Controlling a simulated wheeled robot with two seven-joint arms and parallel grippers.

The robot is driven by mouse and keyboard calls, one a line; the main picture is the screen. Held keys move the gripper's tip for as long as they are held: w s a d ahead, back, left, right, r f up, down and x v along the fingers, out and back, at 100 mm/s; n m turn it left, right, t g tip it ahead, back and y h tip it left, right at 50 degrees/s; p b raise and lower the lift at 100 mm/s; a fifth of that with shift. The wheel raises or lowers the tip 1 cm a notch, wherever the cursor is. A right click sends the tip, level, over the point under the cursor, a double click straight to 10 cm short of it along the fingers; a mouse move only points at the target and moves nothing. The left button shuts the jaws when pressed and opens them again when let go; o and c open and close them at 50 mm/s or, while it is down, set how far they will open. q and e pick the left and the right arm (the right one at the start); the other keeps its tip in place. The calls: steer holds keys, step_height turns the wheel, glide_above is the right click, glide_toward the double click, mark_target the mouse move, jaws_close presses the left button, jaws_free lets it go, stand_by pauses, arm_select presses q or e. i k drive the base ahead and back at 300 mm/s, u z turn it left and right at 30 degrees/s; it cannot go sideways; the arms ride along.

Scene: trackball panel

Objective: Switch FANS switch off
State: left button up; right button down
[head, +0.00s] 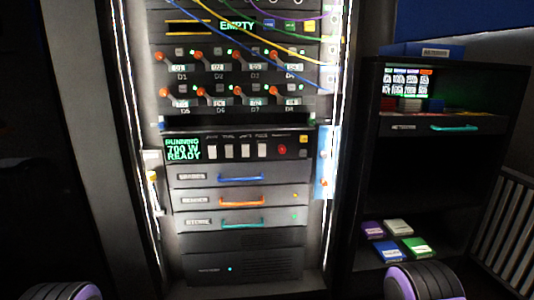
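A black power panel sits in the middle of the lit rack, with a green display (183,149) reading "RUNNING 700 W READY". To its right is a row of several white switches, among them a first (213,152), a second (229,152), a third (245,151) and one at the right end (262,151). The small labels above them are too blurred to read, so I cannot tell which is FANS or how each is set. A red round button (282,149) is right of the row. Neither gripper is in view.
Below are drawers with blue (240,178), orange (240,201) and teal (241,221) handles. Above are orange-knobbed levers and hanging cables. A blue side panel (325,160) borders the rack. A dark shelf cabinet (440,155) stands at right. Parts of my arms show at the bottom corners.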

mark_target(262, 147)
steer(key=z, duration=1.1)
steer(key=i, duration=0.4)
steer(key=u, duration=2.2)
